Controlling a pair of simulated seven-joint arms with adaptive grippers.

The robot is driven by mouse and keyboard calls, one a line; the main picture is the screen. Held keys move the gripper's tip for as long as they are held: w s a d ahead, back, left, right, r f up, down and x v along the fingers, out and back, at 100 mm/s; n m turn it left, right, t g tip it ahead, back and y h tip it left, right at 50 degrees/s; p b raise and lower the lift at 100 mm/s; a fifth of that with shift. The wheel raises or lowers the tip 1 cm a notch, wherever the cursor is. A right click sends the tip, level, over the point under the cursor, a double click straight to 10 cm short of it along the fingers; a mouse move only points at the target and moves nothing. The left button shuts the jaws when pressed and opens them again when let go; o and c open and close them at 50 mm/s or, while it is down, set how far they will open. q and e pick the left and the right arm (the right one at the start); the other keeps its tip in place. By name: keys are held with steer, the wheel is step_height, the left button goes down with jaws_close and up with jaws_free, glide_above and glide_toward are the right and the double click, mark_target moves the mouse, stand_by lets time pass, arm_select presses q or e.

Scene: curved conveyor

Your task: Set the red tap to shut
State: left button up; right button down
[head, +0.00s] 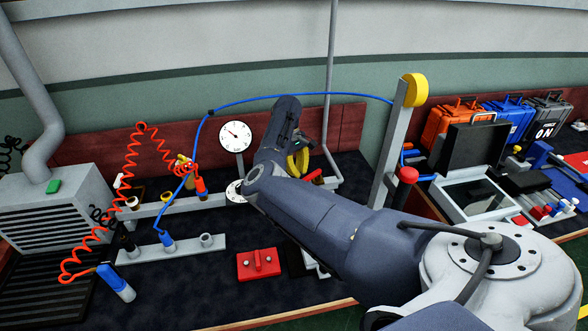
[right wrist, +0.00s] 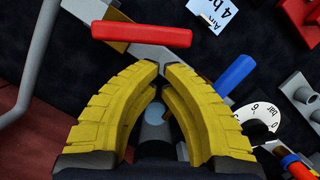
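The red tap handle (right wrist: 142,34) is a red bar in the right wrist view. It lies over a grey pipe with a brass-coloured part, at a slant to the pipe's line. In the head view a small piece of the red tap (head: 313,176) shows just right of my gripper. My right gripper (right wrist: 162,68) has yellow ridged fingers with their tips almost together and nothing visible between them. The tips are just below the handle in the picture; I cannot tell if they touch it. In the head view my right gripper (head: 299,161) is partly hidden by my arm. My left gripper is out of view.
A blue handle (right wrist: 236,75) and a gauge (right wrist: 262,115) are right of the fingers in the wrist view. A dial gauge (head: 235,136), coiled red hose (head: 104,197) and blue hose (head: 300,95) stand left and behind. A grey post (head: 392,145) rises right of the gripper.

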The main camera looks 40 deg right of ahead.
steer(key=shift+s, duration=0.4)
